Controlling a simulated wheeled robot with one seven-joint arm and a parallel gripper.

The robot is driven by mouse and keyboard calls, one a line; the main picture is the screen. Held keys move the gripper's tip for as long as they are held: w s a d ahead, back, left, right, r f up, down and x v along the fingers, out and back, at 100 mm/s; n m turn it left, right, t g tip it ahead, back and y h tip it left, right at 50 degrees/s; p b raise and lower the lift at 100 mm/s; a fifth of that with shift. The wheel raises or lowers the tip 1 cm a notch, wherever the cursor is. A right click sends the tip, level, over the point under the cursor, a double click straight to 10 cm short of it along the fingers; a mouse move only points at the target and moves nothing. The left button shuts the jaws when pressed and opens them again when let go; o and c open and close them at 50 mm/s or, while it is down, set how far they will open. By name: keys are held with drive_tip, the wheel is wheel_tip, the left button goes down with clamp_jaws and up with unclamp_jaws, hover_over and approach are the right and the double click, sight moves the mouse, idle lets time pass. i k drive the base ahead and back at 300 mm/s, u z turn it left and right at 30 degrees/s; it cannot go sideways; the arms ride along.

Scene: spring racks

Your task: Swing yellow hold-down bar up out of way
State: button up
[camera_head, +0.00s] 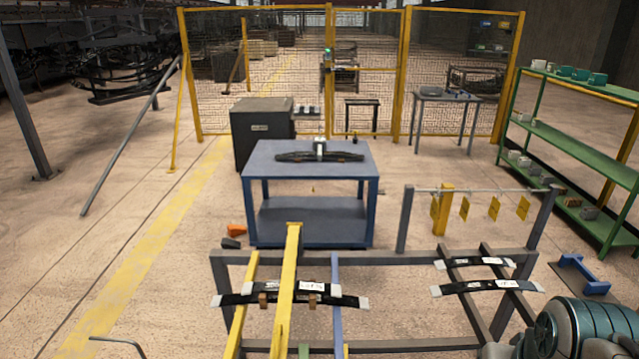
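The yellow hold-down bar (287,280) lies lengthwise over the left bay of the grey rack (400,259). It runs from the rack's far rail toward the near edge and crosses above black leaf springs (240,298) with pale ends and white labels. It appears down over the springs; whether it touches them I cannot tell. Small brown blocks sit by the springs on either side of the bar. My teal arm fills the bottom right corner, right of the rack and well away from the bar. My gripper's fingers do not show.
More leaf springs (487,287) lie in the rack's right bay. Yellow tags (494,207) hang from a rail behind it. A blue table (265,170) stands beyond, and green shelves (565,145) stand at the right. A bent grey rod (118,341) shows bottom left; the left floor is mostly clear.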

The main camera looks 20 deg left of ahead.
sight(288, 280)
drive_tip(key=z, duration=1.45)
drive_tip(key=k, duration=1)
drive_tip(key=u, duration=2.1)
drive_tip(key=i, duration=0.3)
drive_tip(key=z, duration=0.1)
